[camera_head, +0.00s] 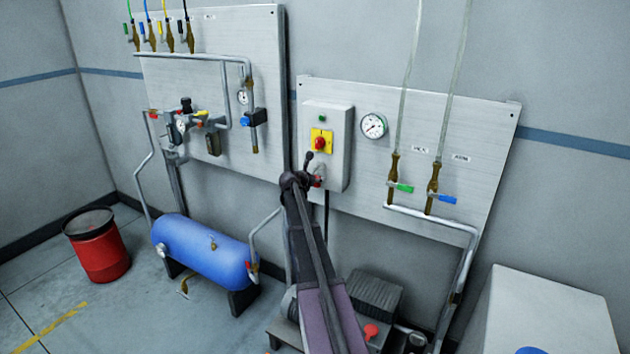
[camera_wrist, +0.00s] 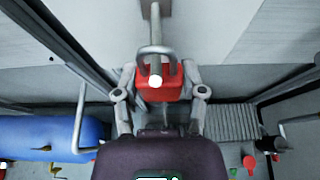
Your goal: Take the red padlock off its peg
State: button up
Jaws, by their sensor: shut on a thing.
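The red padlock (camera_wrist: 172,91) is in the middle of the wrist view, with its grey shackle (camera_wrist: 174,52) towards the wall board. My gripper (camera_wrist: 158,74) has one finger on each side of the red body and is shut on it. A grey peg (camera_wrist: 154,14) comes from the board above the shackle. A pale round end shows in front of the padlock.
The grey control box (camera_head: 337,155) with a red knob (camera_head: 319,143) is close to my gripper. A blue tank (camera_head: 203,248) stands at the lower left, with a red bin (camera_head: 101,256) beyond it. A ribbed grey unit (camera_head: 372,296) is below my arm.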

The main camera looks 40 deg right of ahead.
jog(key=shift+r+p, duration=0.55)
jog(key=shift+r, duration=0.05)
jog(key=shift+s+a, duration=0.1)
jog(key=shift+a, duration=0.25)
dwell(0.5)
jog(key=shift+s+a, duration=0.15)
jog(key=shift+a, duration=0.15)
jog(key=shift+s+a, duration=0.1)
jog(key=shift+a, duration=0.2)
jog(key=shift+s+a, duration=0.2)
jog(key=shift+a, duration=0.3)
jog(key=shift+s+a, duration=0.2)
jog(key=shift+a, duration=0.3)
jog(key=shift+s+a, duration=0.3)
jog(key=shift+a, duration=0.35)
jog(key=shift+s+a, duration=0.2)
jog(key=shift+a, duration=0.3)
jog(key=shift+s+a, duration=0.15)
jog(key=shift+a, duration=0.35)
jog(key=shift+a, duration=0.1)
jog(key=shift+r, duration=0.1)
